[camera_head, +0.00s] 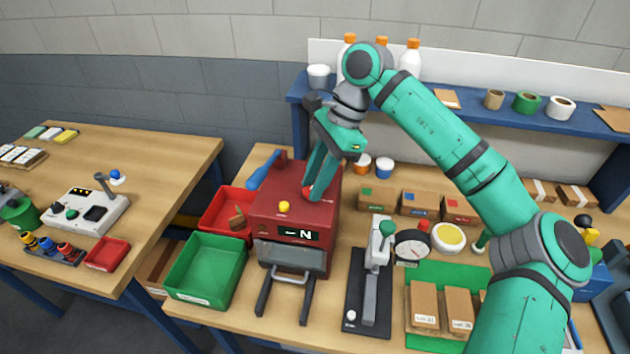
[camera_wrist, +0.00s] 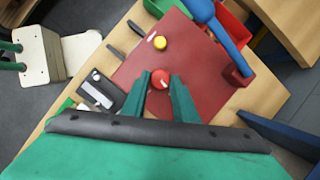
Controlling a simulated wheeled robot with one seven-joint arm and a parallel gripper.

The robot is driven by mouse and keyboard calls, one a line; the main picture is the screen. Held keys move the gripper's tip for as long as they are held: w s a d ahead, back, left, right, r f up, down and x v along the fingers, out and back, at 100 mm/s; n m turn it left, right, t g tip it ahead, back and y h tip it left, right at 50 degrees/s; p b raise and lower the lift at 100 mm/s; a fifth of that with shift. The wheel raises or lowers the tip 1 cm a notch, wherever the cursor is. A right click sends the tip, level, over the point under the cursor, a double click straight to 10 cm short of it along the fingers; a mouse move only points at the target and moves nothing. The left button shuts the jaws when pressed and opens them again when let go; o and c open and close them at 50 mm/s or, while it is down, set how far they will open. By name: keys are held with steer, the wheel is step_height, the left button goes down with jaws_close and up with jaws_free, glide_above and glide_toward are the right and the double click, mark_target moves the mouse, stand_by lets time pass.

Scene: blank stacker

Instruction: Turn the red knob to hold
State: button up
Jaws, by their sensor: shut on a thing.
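The red knob (camera_wrist: 159,79) sits on the top of the red machine (camera_head: 266,213). In the wrist view my gripper (camera_wrist: 160,82) points down at the machine top with its green fingers on either side of the knob, shut on it. In the head view my gripper (camera_head: 308,192) reaches down to the right part of the machine top, and the knob is partly covered by the fingers. A yellow button (camera_head: 284,207) is on the same top, also seen in the wrist view (camera_wrist: 160,43). A small display (camera_head: 304,234) on the machine's front reads "N".
A blue lever (camera_head: 263,170) rises at the machine's left. A green bin (camera_head: 206,269) and a red bin (camera_head: 225,212) stand left of it. A lever press (camera_head: 372,275) with a green knob and a round gauge (camera_head: 412,245) stand right. Bottles line the blue shelf behind.

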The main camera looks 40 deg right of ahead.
steer(key=shift+w+d+n+g, duration=0.1)
steer(key=shift+n+g, duration=0.3)
steer(key=shift+n, duration=0.7)
steer(key=o, duration=1.1)
steer(key=shift+c, duration=0.2)
steer(key=shift+r, duration=0.15)
steer(key=v, duration=1)
steer(key=shift+d+r, duration=0.2)
steer(key=shift+r, duration=0.05)
